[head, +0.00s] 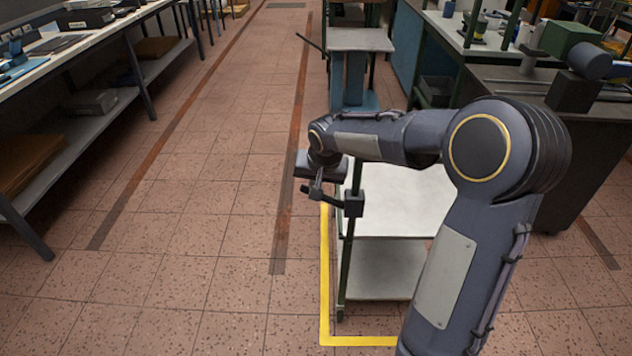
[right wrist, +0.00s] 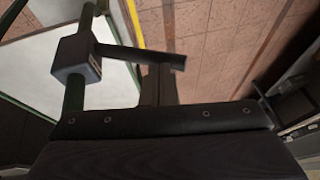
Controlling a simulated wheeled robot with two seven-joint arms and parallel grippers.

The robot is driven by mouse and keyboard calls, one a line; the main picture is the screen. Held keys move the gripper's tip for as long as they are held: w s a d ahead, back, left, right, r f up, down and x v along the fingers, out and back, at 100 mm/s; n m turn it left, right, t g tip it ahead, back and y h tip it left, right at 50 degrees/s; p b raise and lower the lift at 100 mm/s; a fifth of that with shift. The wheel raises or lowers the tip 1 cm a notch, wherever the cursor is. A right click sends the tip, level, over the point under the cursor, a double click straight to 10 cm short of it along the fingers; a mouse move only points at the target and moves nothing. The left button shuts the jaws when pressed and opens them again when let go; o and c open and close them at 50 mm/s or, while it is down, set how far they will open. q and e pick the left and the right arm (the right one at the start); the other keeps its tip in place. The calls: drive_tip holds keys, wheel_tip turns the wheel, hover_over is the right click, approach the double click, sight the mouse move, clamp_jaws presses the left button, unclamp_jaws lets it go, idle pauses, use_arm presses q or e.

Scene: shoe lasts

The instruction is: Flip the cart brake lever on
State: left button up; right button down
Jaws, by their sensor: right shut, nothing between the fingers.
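The cart (head: 395,195) has pale shelves and dark green posts, and stands at the middle right of the head view. A black brake block (head: 354,204) sits on its near-left post; it also shows in the right wrist view (right wrist: 77,58). The dark brake lever (head: 331,201) sticks out from the block to the left, away from the cart; in the right wrist view the lever (right wrist: 135,56) points right. My right gripper (head: 316,190) is shut and empty at the lever. Its fingertips (right wrist: 160,70) overlap the lever; I cannot tell whether they touch. My left gripper is out of view.
Yellow floor tape (head: 325,280) runs along the cart's left and near sides. A workbench with shelves (head: 110,110) stands at left, and a dark cabinet (head: 600,150) at right. A grey-topped stand (head: 360,40) is behind the cart. The tiled floor left of the cart is clear.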

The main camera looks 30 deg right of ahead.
drive_tip(key=shift+w+a+f, duration=0.15)
drive_tip(key=shift+a+f, duration=0.1)
drive_tip(key=shift+g+h, duration=0.3)
drive_tip(key=shift+w+a+f+g+h+b, duration=0.3)
drive_tip(key=shift+w+a+f+h+b, duration=0.1)
drive_tip(key=shift+a+f+h, duration=0.25)
wheel_tip(320, 180, down, 6)
drive_tip(key=w+a+n+g+h+b, duration=0.1)
drive_tip(key=a+g+h+b, duration=0.1)
drive_tip(key=h+b, duration=0.1)
drive_tip(key=shift+w+f+n+g+h, duration=0.15)
drive_tip(key=shift+f+n+g+h, duration=0.15)
drive_tip(key=shift+h, duration=0.45)
